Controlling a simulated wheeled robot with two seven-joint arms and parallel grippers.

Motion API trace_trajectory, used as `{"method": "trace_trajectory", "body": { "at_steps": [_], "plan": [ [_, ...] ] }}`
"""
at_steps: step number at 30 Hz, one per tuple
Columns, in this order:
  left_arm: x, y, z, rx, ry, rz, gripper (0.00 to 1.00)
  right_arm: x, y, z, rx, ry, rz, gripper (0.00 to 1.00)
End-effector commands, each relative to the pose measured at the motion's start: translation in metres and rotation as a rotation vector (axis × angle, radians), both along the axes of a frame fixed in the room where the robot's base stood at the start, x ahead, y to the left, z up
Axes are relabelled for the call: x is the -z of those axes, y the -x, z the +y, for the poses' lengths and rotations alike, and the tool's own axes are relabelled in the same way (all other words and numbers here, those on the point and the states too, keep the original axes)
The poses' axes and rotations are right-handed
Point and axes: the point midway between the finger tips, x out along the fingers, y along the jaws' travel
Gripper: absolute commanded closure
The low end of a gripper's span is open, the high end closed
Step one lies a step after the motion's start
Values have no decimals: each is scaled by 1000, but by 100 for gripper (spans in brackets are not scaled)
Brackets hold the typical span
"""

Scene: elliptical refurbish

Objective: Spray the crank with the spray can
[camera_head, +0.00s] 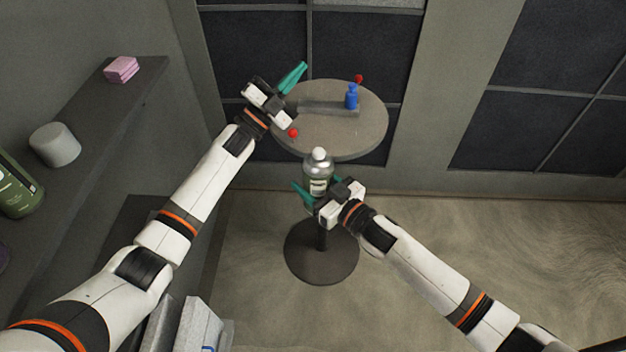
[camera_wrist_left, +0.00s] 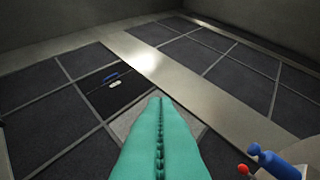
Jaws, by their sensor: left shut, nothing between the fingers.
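The spray can (camera_head: 317,168), silver with a pale cap, is held upright in front of the round table. My right gripper (camera_head: 320,190) has its teal fingers on either side of the can and is shut on it. The crank (camera_head: 325,108) appears to be the grey bar lying on the tabletop, with a blue upright handle (camera_head: 351,97) at its right end. The blue handle also shows at the lower right of the left wrist view (camera_wrist_left: 275,162). My left gripper (camera_head: 302,67) is shut and empty, above the table's far left edge.
The round grey table (camera_head: 350,138) stands on one post with a dark round base. Red knobs show at its back (camera_head: 359,79) and left front (camera_head: 293,132). A left shelf (camera_head: 95,118) holds pink sponges (camera_head: 121,69), a white cylinder (camera_head: 55,145) and a green bottle (camera_head: 18,185).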

Motion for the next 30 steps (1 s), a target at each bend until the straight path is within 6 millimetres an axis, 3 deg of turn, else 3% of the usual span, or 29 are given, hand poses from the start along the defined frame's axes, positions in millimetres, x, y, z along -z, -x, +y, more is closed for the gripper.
{"method": "trace_trajectory", "body": {
  "at_steps": [1, 3, 9, 13, 16, 18, 21, 27, 30],
  "plan": [
    [-20, 7, -17, 47, -37, -69, 100, -2, 0, 0, -1, -2, -2, 68],
    [-41, 20, -40, 117, -97, -163, 100, -2, 0, 0, -1, -2, -2, 68],
    [-85, 75, -109, 356, -328, -459, 100, -2, 0, 0, -1, -2, -2, 68],
    [-93, 123, -149, 561, -560, -688, 100, -2, 0, 0, -1, -2, -2, 68],
    [-80, 161, -168, 762, -835, -886, 100, -2, 0, 0, -1, -2, -2, 68],
    [-62, 177, -166, 896, -1054, -995, 100, -1, 0, 0, -1, -2, -2, 68],
    [-40, 182, -145, 1057, -1387, -1099, 100, -1, 0, 0, -1, -2, -2, 68],
    [-29, 159, -83, 1234, -1953, -1123, 100, -1, 0, 0, -1, -2, -2, 68],
    [-32, 150, -64, 1262, -2100, -1097, 100, -1, 0, 0, -1, -2, -2, 68]
  ]
}}
